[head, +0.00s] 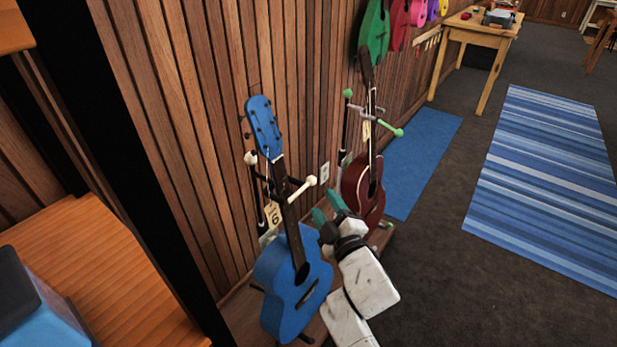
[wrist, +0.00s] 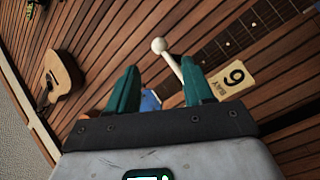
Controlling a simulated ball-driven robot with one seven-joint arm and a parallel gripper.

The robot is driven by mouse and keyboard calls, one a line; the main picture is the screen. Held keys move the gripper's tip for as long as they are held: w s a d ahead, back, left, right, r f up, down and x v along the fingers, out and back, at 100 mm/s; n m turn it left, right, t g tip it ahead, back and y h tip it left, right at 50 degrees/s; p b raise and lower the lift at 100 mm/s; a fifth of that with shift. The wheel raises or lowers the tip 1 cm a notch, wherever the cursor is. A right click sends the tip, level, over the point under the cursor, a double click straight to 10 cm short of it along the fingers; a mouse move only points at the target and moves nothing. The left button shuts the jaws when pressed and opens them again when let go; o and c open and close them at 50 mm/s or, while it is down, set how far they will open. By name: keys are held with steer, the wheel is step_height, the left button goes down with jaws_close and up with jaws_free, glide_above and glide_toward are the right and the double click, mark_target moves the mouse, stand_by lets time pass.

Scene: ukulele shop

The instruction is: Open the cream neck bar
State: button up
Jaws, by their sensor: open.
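The cream neck bar (head: 301,189) is a short rod with a round knob. It lies across the front of the blue ukulele's neck (head: 286,205) on a stand by the wall. My gripper (head: 326,207), with green fingers, is open and empty just right of the knob in the head view. In the wrist view, the bar's cream knob (wrist: 159,45) shows beyond and between my fingertips (wrist: 160,66). The rod runs down behind the right finger, which hides its lower part. I cannot tell whether a finger touches it.
A red ukulele (head: 361,188) with a green-knobbed bar (head: 398,132) stands just behind my gripper. A yellow number tag (wrist: 231,78) hangs beside the neck. The slatted wall (head: 180,120) is close on the left.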

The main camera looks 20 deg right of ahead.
mark_target(313, 184)
steer(key=w+b, duration=0.1)
steer(key=w, duration=0.9)
steer(key=shift+a, duration=0.2)
steer(key=shift+c, duration=0.3)
jaws_close()
